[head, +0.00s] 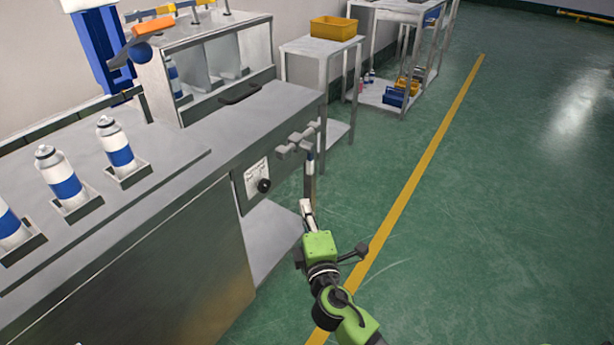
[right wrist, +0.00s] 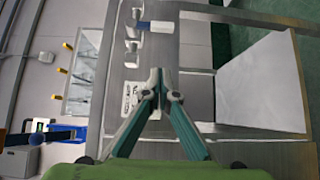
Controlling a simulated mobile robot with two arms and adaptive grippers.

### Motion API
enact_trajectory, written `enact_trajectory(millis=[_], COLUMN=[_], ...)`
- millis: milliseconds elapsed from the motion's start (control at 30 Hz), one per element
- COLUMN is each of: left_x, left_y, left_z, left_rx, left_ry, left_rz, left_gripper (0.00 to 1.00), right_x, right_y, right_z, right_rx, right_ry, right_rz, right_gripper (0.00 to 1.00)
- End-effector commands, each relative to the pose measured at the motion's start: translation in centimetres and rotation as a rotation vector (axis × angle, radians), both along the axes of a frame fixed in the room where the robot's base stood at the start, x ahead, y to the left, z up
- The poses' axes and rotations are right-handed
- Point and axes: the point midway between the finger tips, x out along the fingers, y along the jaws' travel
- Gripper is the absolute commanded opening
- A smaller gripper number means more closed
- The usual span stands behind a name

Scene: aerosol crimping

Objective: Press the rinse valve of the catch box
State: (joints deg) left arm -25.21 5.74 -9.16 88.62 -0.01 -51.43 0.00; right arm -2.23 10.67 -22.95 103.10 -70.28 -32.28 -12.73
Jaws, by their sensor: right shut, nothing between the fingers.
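A box with clear panels (head: 190,48) stands at the back of the steel bench (head: 225,118); it looks like the catch box. On the bench's front is a white labelled plate (head: 252,178) with a black knob (head: 263,186). Several grey blocks (head: 294,144) sit to its right, with a small white-and-blue cylinder (head: 310,165) below. I cannot tell for sure which part is the rinse valve. My right gripper (head: 306,206) is shut and empty, in front of the bench, right of and below the plate. In the right wrist view its fingertips (right wrist: 163,84) overlap the bench front beside the plate (right wrist: 130,97).
White bottles with blue bands (head: 116,145) stand in holders along the bench's left. A side table with a yellow bin (head: 334,28) and a shelf rack (head: 380,98) stand behind. The green floor (head: 480,220) at the right is clear, with a yellow line.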

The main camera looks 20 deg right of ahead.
Motion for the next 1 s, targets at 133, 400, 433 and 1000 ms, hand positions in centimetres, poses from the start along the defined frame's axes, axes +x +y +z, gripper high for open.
enact_trajectory(millis=[133,400,433,1000], left_x=[-0.1,0.1,0.1,0.0], left_y=[0.0,0.0,0.0,0.0], left_z=[-0.1,-0.1,-0.1,0.5], left_rx=[0.000,0.001,0.002,0.001], left_ry=[0.001,0.001,0.003,0.004], left_rz=[0.000,0.000,0.000,0.001], left_gripper=[0.26,0.26,0.26,0.26], right_x=[2.3,8.1,8.7,11.9], right_y=[-0.3,-1.0,-1.1,-4.3], right_z=[0.2,0.0,0.1,0.0], right_rx=[0.001,0.001,0.001,0.002], right_ry=[-0.003,-0.001,-0.002,0.001], right_rz=[-0.001,-0.001,-0.001,0.000], right_gripper=[0.00,0.00,0.00,0.00])
